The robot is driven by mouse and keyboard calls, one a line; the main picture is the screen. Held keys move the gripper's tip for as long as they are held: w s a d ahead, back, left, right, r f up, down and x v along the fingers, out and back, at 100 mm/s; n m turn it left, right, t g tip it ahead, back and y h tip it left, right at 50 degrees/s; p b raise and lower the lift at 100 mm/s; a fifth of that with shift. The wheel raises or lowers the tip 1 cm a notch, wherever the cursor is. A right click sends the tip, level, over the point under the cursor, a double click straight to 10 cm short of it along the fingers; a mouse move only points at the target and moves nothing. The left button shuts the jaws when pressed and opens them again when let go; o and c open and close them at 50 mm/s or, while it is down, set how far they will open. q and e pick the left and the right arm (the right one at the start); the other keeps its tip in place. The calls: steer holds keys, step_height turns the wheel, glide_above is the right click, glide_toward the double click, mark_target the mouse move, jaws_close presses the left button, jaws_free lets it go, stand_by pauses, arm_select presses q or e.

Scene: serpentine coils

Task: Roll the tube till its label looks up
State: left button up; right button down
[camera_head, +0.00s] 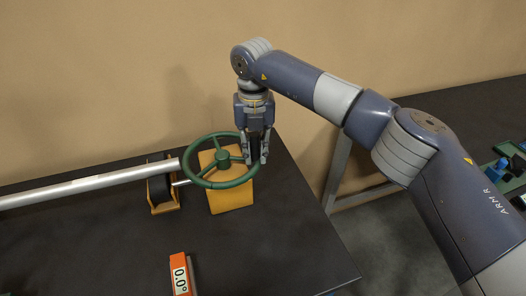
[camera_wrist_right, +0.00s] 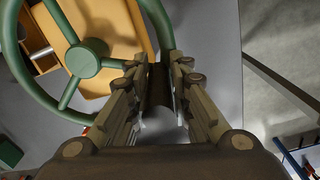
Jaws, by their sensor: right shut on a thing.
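A long silvery tube (camera_head: 50,195) lies across the left of the table in the head view. A slightly paler patch shows along it, but I cannot tell whether this is the label. Its right end meets a dark roller in an orange bracket (camera_head: 155,210). A green handwheel (camera_head: 222,156) stands at a yellow-orange block (camera_head: 232,200); the wheel also shows in the right wrist view (camera_wrist_right: 84,58). My right gripper (camera_head: 256,160) points down at the wheel's right rim, shut on a dark upright handle (camera_wrist_right: 160,88) there. My left gripper is out of view.
An orange-edged readout (camera_head: 180,275) showing 0.0° lies at the front of the dark table (camera_head: 110,245). The table's right edge is close beside the wheel. Another bench with green and blue items (camera_head: 508,170) stands at the far right. The front table area is mostly clear.

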steer(key=shift+s+a+f, duration=0.2)
steer(key=shift+s+f, duration=0.15)
steer(key=shift+s, duration=0.25)
steer(key=c, duration=1.5)
jaws_free()
steer(key=shift+o, duration=0.2)
steer(key=shift+r, duration=0.1)
steer(key=shift+w+r, duration=0.2)
steer(key=shift+r, duration=0.25)
step_height(320, 180, up, 11)
steer(key=shift+s, duration=0.15)
